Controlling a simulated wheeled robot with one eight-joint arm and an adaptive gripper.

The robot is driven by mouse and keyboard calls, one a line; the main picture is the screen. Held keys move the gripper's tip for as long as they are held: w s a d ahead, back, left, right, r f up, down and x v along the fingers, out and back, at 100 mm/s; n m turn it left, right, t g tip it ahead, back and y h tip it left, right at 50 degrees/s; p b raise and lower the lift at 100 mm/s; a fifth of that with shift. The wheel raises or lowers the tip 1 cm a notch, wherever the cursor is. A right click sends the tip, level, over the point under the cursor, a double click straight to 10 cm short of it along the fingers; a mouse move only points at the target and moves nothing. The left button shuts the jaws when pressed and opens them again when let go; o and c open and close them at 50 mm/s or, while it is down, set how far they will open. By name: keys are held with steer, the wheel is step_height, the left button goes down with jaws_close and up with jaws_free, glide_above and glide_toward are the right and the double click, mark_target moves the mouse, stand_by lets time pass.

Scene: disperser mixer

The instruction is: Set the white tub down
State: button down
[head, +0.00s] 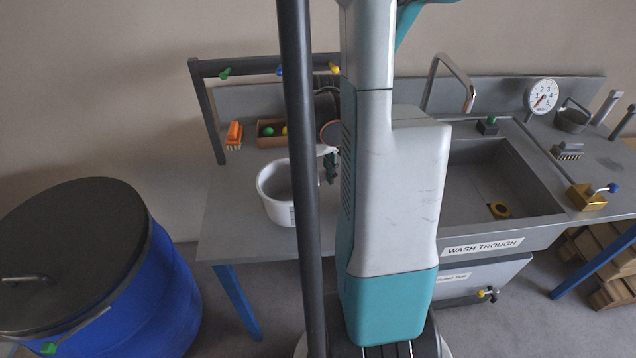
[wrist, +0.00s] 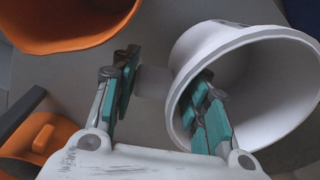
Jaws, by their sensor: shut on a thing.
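The white tub (head: 274,208) is upright over the left part of the grey bench in the head view. I cannot tell whether its base touches the bench. Its open mouth fills the right of the wrist view (wrist: 190,55). My gripper (wrist: 163,72) is shut on the tub, with one teal finger outside it and the other in front of its mouth. A pale piece shows between the fingers. In the head view my gripper (head: 331,166) is just right of the tub, mostly hidden by my arm and a dark post.
The bench (head: 228,215) has bare room left of the tub. Behind stand an orange brush (head: 234,134), a tray (head: 268,141) with balls and a terracotta bowl (head: 330,132). The wash trough (head: 540,190) is right, the blue drum (head: 150,290) left.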

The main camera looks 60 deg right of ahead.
steer(key=shift+f, duration=1)
steer(key=shift+f+b, duration=0.2)
steer(key=shift+b, duration=0.15)
steer(key=c, duration=0.9)
jaws_free()
steer(key=shift+r, duration=0.2)
steer(key=r+p, duration=0.1)
steer(key=r, duration=0.3)
steer(key=r+p, duration=0.2)
steer(key=r, duration=0.2)
steer(key=r+p, duration=0.1)
steer(key=r, duration=0.3)
steer(key=shift+s+d+p, duration=0.2)
steer(key=shift+d+p, duration=0.1)
steer(key=shift+p, duration=0.1)
